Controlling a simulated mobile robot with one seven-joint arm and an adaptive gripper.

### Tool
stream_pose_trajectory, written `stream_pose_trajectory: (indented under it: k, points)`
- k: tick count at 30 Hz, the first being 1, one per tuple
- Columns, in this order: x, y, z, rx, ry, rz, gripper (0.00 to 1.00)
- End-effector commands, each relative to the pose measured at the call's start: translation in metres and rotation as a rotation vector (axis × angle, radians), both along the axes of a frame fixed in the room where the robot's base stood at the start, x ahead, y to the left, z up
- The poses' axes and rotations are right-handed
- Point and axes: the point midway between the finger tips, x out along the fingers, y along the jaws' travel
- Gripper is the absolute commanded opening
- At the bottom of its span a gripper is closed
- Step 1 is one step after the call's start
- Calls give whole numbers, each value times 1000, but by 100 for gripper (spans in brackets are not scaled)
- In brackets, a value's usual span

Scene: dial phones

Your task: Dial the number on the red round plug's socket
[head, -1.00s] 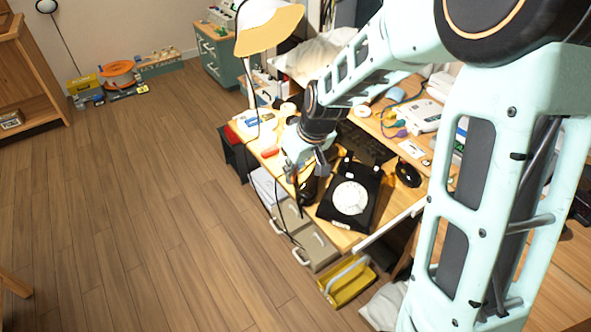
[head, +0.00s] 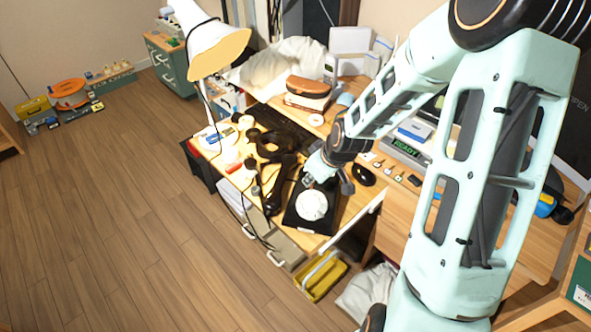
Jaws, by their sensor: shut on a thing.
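The black dial phone (head: 299,222) with its white round dial (head: 312,205) sits near the desk's front edge. My gripper (head: 308,182) is over the phone, just behind the dial. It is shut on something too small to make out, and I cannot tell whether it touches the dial. The black handset (head: 272,195) lies off the phone, to its left, with a cord hanging over the desk edge. Small plugs with label cards (head: 397,170) stand in a row to the right. I cannot pick out a red round plug or read a number.
A lamp (head: 212,48) stands at the left. A black mouse (head: 363,175) is right of the phone and a dark keyboard (head: 283,127) is behind. A device reading READY (head: 405,147) is at the back right. A yellow bin (head: 322,278) sits on the floor below.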

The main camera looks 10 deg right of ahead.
Motion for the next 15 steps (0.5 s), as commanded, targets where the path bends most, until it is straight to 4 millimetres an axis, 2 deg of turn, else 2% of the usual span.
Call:
stream_pose_trajectory:
  k: [5,15]
  points:
    - [0,-5,-4,-2,-7,2,0]
    - [10,-8,-31,-1,-7,4,0]
